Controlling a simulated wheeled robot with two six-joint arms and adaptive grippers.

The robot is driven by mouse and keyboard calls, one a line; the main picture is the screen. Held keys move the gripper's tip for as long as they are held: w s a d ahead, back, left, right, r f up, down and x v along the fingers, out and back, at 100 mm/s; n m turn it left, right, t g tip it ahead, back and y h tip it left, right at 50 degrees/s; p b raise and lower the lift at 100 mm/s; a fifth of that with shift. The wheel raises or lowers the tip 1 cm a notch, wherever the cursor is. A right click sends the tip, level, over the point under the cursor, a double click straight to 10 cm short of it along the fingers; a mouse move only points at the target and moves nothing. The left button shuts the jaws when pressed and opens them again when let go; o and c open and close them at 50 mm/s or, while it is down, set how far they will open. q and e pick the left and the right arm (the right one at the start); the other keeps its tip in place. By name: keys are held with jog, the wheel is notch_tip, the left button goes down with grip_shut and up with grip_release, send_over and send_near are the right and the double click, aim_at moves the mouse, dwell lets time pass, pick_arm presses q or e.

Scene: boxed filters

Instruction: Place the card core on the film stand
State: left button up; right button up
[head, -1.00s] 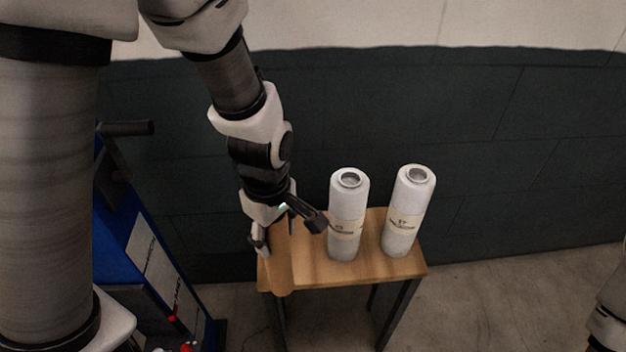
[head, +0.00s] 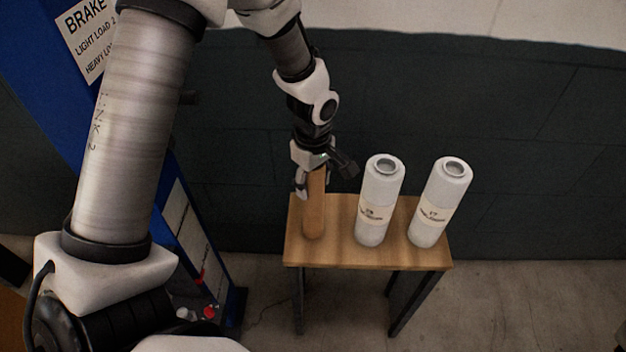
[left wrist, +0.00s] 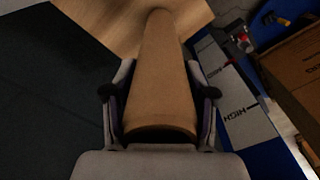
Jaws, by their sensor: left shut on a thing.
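The card core (head: 314,215) is a plain brown tube, nearly upright over the left end of the film stand. The film stand (head: 340,255) is a small wooden-topped table with dark legs. My left gripper (head: 320,181) is shut on the upper part of the core. In the left wrist view, the core (left wrist: 160,75) runs between the fingers of the gripper (left wrist: 161,96), with its far end against the wooden top (left wrist: 110,22). I cannot tell whether the core's lower end touches the wood. My right gripper is out of view.
Two white film rolls (head: 381,205) (head: 440,205) stand upright on the stand, right of the core. A dark wall (head: 520,180) is behind. A blue unit (head: 205,240) with labels and red knobs stands left. A cardboard box (left wrist: 300,70) shows in the left wrist view.

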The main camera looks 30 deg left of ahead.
pick_arm(q)
jog(key=o, duration=1.2)
notch_tip(320, 180, up, 12)
jog(key=shift+r, duration=0.15)
